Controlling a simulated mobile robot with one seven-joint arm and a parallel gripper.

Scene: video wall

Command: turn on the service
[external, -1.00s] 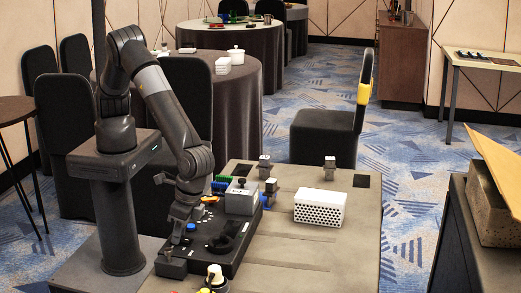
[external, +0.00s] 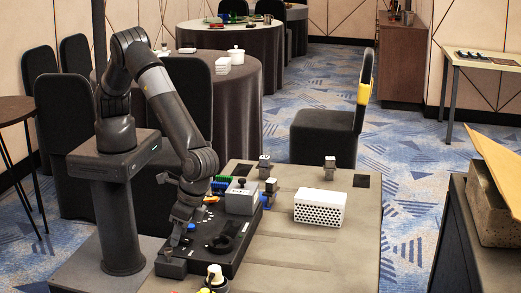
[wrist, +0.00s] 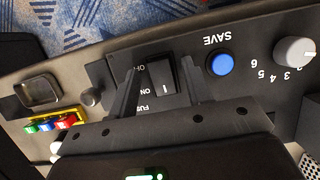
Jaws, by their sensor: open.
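A black rocker switch (wrist: 161,76) with a white mark sits on the dark control panel (external: 205,250). OFF and ON labels stand beside it, and another label there is partly hidden by a finger. In the wrist view my gripper (wrist: 159,74) is open, one finger on each side of the switch, with nothing held. I cannot tell whether the fingers touch it. In the external view my gripper (external: 177,234) is low over the panel's left part, and the switch is hidden there.
A blue SAVE button (wrist: 220,63) and a numbered grey knob (wrist: 294,51) lie right of the switch. A white perforated box (external: 320,208) stands on the table (external: 350,250), whose right part is clear.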

